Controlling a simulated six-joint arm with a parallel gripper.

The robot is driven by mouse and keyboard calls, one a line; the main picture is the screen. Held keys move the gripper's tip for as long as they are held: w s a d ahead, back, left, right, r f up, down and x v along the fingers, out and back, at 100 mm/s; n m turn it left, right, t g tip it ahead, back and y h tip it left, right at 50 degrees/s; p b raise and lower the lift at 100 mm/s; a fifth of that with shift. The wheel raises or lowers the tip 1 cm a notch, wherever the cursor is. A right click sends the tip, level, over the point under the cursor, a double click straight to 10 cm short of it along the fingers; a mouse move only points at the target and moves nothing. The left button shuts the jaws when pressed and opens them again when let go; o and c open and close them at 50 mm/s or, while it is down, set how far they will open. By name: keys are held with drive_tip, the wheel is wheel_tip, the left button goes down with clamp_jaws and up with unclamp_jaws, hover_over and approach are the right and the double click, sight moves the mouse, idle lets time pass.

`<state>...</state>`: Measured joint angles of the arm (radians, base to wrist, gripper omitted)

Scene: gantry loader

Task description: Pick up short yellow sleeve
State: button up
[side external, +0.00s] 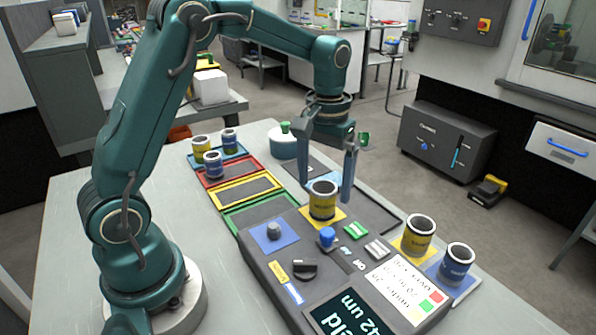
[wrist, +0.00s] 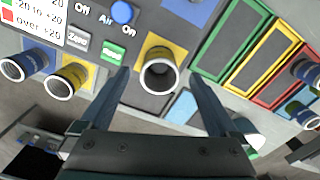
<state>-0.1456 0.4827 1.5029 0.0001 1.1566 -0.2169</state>
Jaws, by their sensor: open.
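A yellow sleeve (side external: 323,203) stands upright on a yellow pad of the dark gauge unit; it also shows in the wrist view (wrist: 159,53). My gripper (side external: 325,190) is open above it, with one finger on each side. In the wrist view the sleeve's open end lies between the fingertips (wrist: 159,77), with gaps on both sides. A second yellow sleeve (side external: 418,236) stands on a yellow mat at the right, and a third (side external: 201,146) at the far left. I cannot tell for certain which yellow sleeve is the short one.
A blue sleeve (side external: 457,264) stands beside the right yellow sleeve. Two more blue sleeves (side external: 213,165) (side external: 229,139) are at the trays. The red tray (side external: 247,161), yellow tray (side external: 218,200) and green tray (side external: 233,222) lie in a row. A blue knob (side external: 327,236) rises near the gauge sleeve.

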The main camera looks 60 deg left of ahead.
drive_tip(key=shift+f, duration=1.25)
clamp_jaws()
drive_tip(key=shift+r, duration=0.15)
